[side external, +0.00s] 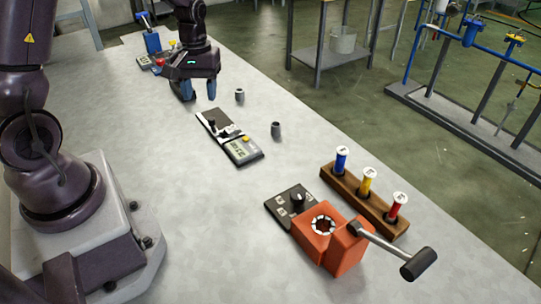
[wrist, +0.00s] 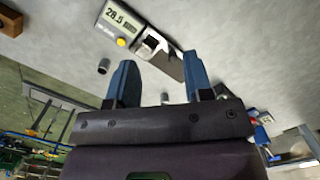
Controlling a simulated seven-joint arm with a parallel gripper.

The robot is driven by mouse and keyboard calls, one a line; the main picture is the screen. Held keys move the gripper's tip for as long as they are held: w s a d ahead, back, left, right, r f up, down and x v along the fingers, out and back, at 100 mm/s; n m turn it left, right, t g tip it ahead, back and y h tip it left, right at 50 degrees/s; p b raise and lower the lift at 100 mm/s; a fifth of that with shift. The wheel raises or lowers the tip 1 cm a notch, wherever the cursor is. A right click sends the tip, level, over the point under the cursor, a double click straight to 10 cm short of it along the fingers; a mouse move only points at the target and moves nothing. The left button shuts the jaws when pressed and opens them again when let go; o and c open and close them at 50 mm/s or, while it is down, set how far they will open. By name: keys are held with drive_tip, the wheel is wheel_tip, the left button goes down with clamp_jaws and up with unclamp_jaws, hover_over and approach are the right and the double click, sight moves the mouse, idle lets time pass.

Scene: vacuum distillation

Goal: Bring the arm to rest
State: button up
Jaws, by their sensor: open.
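My gripper (side external: 199,96) is at the far part of the table in the side view, pointing down, its two blue fingers apart with nothing between them. The wrist view also shows my open gripper (wrist: 160,72) with blue fingers and a dark palm. The fingers appear just above the tabletop; whether they touch it I cannot tell. A small grey cylinder (side external: 239,95) stands a short way to the right of the fingers, apart from them.
A black-and-silver meter (side external: 242,150), reading 28.5 in the wrist view (wrist: 118,18), and another grey cylinder (side external: 276,129) are mid-table. An orange device with a lever (side external: 345,250), a black knob box (side external: 292,203) and a wooden rack (side external: 335,182) of coloured vials are nearer. Blue equipment (side external: 152,42) stands behind.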

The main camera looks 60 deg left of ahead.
drive_tip(key=s+d+r+m+t, duration=0.3)
drive_tip(key=s+d+r+m, duration=0.2)
drive_tip(key=d+r, duration=0.2)
drive_tip(key=s+d+r+m+t, duration=0.3)
drive_tip(key=s+d+r+m, duration=0.2)
drive_tip(key=d+r, duration=0.3)
wheel_tip(320, 180, up, 3)
drive_tip(key=shift+s+r+y, duration=0.1)
drive_tip(key=shift+s+y, duration=0.2)
drive_tip(key=shift+s, duration=0.2)
